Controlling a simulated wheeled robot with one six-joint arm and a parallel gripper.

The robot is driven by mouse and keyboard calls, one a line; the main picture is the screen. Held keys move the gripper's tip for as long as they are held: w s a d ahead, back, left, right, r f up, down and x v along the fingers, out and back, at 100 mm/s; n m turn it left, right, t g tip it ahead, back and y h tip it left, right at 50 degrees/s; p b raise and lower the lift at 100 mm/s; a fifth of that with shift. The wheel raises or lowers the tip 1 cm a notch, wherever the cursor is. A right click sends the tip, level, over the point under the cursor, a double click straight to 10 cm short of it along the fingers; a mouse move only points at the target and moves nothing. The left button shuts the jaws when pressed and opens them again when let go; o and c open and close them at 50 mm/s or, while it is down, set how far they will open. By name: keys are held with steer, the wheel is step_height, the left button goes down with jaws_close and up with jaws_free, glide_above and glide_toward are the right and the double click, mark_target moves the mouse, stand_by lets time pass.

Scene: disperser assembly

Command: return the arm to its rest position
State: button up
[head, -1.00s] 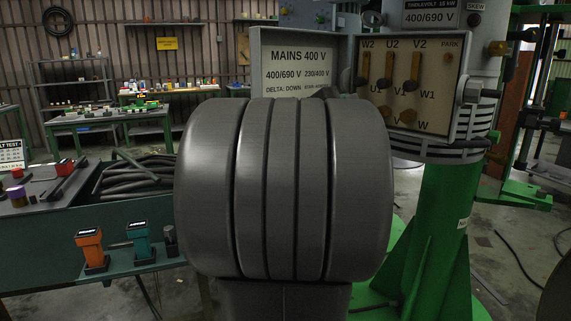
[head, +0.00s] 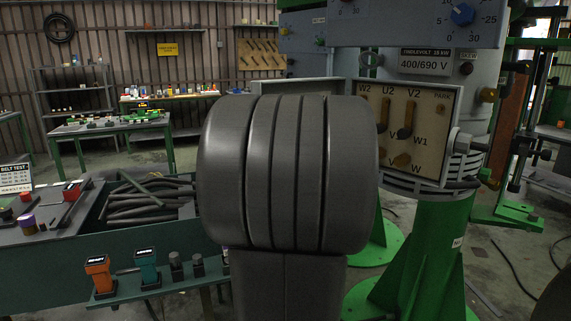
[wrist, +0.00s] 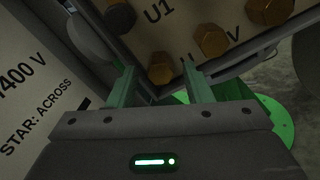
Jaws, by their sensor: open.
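My gripper (wrist: 157,85) shows in the wrist view with its two green fingers apart and nothing between them. It is close to a cream terminal board with brass bolts (wrist: 211,40) and the mark U1. In the head view my grey arm link fills the middle and hides the gripper. The terminal board (head: 428,150) on the grey motor housing stands to the right of the link, with upright links under U2 and V2 (head: 405,118). Its left part is hidden.
A printed cover plate (wrist: 25,90) is close on the left of the wrist view. A green pedestal (head: 440,240) carries the housing. A bench with a tray of dark rods (head: 150,200) and a shelf with orange (head: 99,274) and teal (head: 146,268) holders lie left.

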steer(key=shift+n+p, duration=0.8)
steer(key=shift+p, duration=0.25)
